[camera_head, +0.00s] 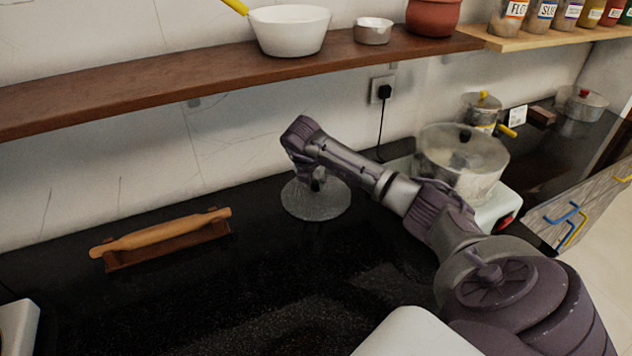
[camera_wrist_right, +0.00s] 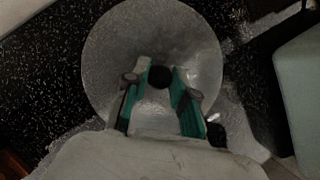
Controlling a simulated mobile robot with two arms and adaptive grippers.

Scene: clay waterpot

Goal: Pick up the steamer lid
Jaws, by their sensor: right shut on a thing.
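The steamer lid (camera_head: 313,205) is a round, greyish see-through lid below my right gripper (camera_head: 316,182), left of the steamer pot. In the right wrist view the lid (camera_wrist_right: 110,50) fills the middle, and its black knob (camera_wrist_right: 159,78) sits between the green-padded fingers of my right gripper (camera_wrist_right: 162,74). The gripper points down and is shut on the knob. The lid looks level, at or close to the black counter; I cannot tell whether it touches. My left gripper is not in view.
A large pot with its own lid (camera_head: 462,165) stands on a white stove (camera_head: 508,206) to the right. A rolling pin (camera_head: 165,235) rests on a wooden stand at the left. A brown shelf (camera_head: 220,85) runs above the counter.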

